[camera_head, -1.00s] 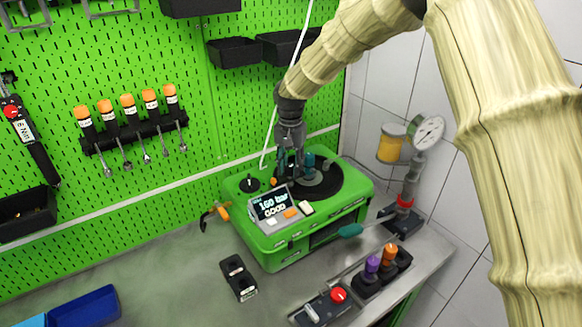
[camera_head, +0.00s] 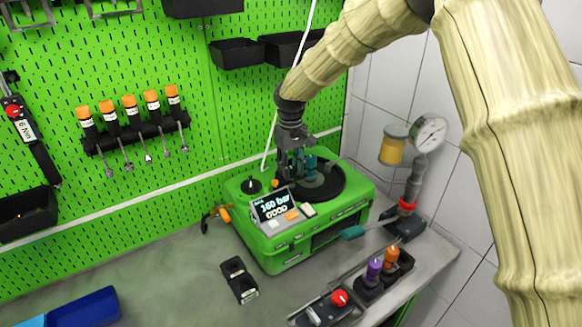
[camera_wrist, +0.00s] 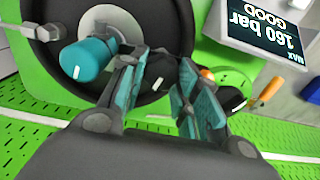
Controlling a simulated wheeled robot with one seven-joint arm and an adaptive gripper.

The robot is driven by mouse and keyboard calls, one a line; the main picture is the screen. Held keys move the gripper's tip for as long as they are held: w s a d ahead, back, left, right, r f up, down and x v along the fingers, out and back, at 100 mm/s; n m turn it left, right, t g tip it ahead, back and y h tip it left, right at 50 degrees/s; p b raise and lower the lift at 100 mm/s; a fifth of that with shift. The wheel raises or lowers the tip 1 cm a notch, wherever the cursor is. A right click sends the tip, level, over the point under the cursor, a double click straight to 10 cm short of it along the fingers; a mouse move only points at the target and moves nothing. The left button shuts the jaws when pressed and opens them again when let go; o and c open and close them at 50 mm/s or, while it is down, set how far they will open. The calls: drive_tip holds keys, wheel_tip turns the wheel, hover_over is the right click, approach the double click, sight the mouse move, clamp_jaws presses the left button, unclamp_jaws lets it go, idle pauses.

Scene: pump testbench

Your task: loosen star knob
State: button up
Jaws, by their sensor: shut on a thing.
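The green pump test unit (camera_head: 345,215) stands on the bench with a round black disc (camera_head: 328,188) on its top. My gripper (camera_head: 292,180) points down at the left part of this disc. In the wrist view my gripper (camera_wrist: 163,68) has its two teal-padded fingers closed around a dark part over the disc. I take this part to be the star knob; the fingers and dark background hide its shape. A teal cylinder (camera_wrist: 88,60) on a grey hub is beside the left finger. The display (camera_head: 270,204) reads 160 bar GOOD.
A black knob (camera_head: 250,185) and a small orange part (camera_head: 275,183) are left of the disc. A gauge (camera_head: 430,133) stands to the right. A black holder (camera_head: 239,279) and a red-button box (camera_head: 325,307) lie in front. Screwdrivers (camera_head: 130,119) hang on the green pegboard.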

sight(291, 168)
drive_tip(key=shift+r+n, duration=0.15)
drive_tip(key=shift+n, duration=1.15)
drive_tip(key=o, duration=1)
drive_tip(key=shift+d, duration=0.1)
wheel_tip(291, 168, up, 12)
drive_tip(key=shift+f, duration=0.1)
